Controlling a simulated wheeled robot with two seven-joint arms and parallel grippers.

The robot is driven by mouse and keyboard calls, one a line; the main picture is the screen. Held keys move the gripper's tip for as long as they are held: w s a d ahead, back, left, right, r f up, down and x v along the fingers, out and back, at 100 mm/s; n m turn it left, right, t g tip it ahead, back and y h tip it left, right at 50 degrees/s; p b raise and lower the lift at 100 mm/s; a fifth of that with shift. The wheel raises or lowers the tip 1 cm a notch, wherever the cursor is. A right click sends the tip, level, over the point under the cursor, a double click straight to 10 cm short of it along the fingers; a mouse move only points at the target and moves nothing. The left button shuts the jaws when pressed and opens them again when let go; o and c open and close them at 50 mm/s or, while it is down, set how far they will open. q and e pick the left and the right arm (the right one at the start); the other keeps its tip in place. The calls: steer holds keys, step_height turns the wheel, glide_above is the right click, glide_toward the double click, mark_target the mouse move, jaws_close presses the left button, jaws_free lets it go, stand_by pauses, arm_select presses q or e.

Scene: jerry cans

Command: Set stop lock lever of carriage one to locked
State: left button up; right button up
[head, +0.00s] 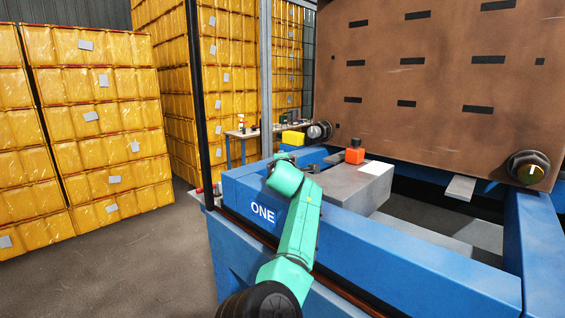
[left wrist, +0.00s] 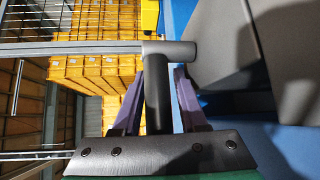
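The blue frame of carriage one (head: 405,250) carries a white "ONE" label. My left arm reaches over its near left corner, with the left gripper (head: 275,160) at the far side of the label; its fingers are largely hidden in the head view. In the left wrist view, the purple fingers of my left gripper (left wrist: 160,85) stand on either side of a dark shaft, apparently the stop lock lever (left wrist: 158,95), with a grey cylindrical crosspiece at its far end. I cannot tell whether the fingers press on it. My right gripper is out of view.
A grey block (head: 350,185) with an orange item (head: 355,152) on it stands right beside the gripper. A large brown panel (head: 430,85) with a round knob (head: 528,168) rises behind. Yellow stacks (head: 95,130) stand at left; floor between is clear.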

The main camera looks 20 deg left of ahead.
arm_select(q)
steer(key=shift+s+a+f+b, duration=0.1)
steer(key=shift+s+f+b, duration=0.05)
steer(key=shift+s+b, duration=0.45)
steer(key=b+v, duration=0.2)
steer(key=v, duration=0.2)
steer(key=b+v, duration=0.2)
steer(key=v, duration=0.2)
steer(key=b+v, duration=0.2)
steer(key=v, duration=0.3)
steer(key=shift+d, duration=0.35)
steer(key=shift+s+d, duration=0.1)
steer(key=shift+s, duration=0.05)
